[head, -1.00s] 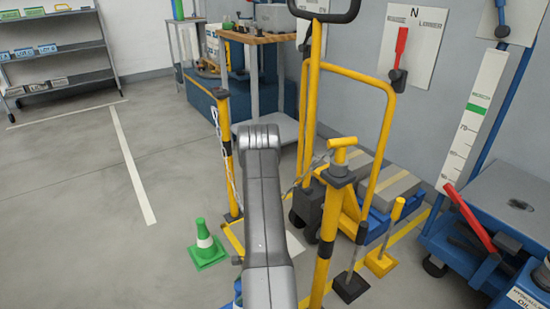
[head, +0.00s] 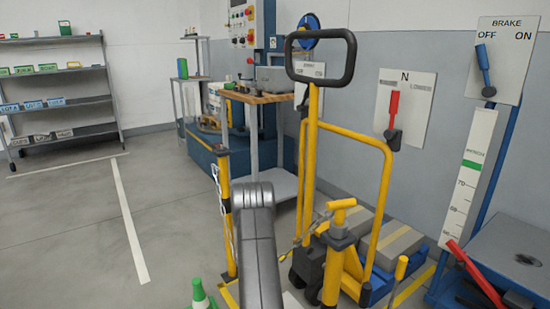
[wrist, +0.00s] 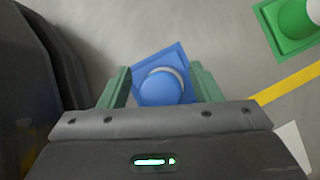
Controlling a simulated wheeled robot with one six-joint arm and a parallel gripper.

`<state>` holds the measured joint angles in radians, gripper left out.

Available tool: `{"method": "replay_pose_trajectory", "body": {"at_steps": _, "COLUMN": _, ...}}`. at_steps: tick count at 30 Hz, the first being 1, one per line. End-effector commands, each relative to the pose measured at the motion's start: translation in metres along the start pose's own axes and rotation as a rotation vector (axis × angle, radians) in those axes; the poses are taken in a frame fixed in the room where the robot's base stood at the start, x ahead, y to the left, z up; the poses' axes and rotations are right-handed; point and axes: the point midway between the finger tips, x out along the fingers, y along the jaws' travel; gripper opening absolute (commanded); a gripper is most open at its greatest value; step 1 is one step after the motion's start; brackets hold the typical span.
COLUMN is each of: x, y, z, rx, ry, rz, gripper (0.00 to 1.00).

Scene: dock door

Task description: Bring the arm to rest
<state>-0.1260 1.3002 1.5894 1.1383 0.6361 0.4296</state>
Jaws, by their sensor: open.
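My gripper (wrist: 160,88) shows in the wrist view with its two green fingers spread apart, so it is open. Between and beyond the fingers a blue cone (wrist: 160,88) stands on the grey floor; the picture does not show the fingers touching it. In the head view my grey arm reaches forward from the bottom centre, and the gripper is hidden from that view.
A green cone (head: 200,295) stands on the floor at left; it also shows in the wrist view (wrist: 292,25). A yellow post (head: 334,262) and a yellow pallet truck (head: 387,200) stand close right of my arm. Open floor lies left.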

Motion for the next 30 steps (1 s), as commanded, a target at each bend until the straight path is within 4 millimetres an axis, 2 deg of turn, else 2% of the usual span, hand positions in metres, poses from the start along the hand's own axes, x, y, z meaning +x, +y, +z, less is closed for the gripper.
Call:
{"method": "replay_pose_trajectory", "body": {"at_steps": 5, "x": 0.026, "y": 0.000, "z": -0.019, "rx": 0.003, "ry": 0.000, "rz": 0.000, "gripper": 0.58}}
{"method": "replay_pose_trajectory", "body": {"at_steps": 7, "x": 0.002, "y": -0.001, "z": -0.014, "rx": 0.001, "ry": 0.000, "rz": -0.004, "gripper": 0.58}}
{"method": "replay_pose_trajectory", "body": {"at_steps": 22, "x": -0.099, "y": -0.001, "z": -0.014, "rx": 0.001, "ry": 0.000, "rz": -0.003, "gripper": 0.58}}
{"method": "replay_pose_trajectory", "body": {"at_steps": 23, "x": -0.099, "y": 0.000, "z": -0.015, "rx": 0.001, "ry": 0.000, "rz": -0.001, "gripper": 0.58}}
{"method": "replay_pose_trajectory", "body": {"at_steps": 24, "x": -0.079, "y": 0.001, "z": -0.018, "rx": 0.000, "ry": -0.001, "rz": 0.005, "gripper": 0.58}}
{"method": "replay_pose_trajectory", "body": {"at_steps": 30, "x": -0.037, "y": 0.001, "z": -0.018, "rx": -0.001, "ry": -0.001, "rz": 0.005, "gripper": 0.58}}
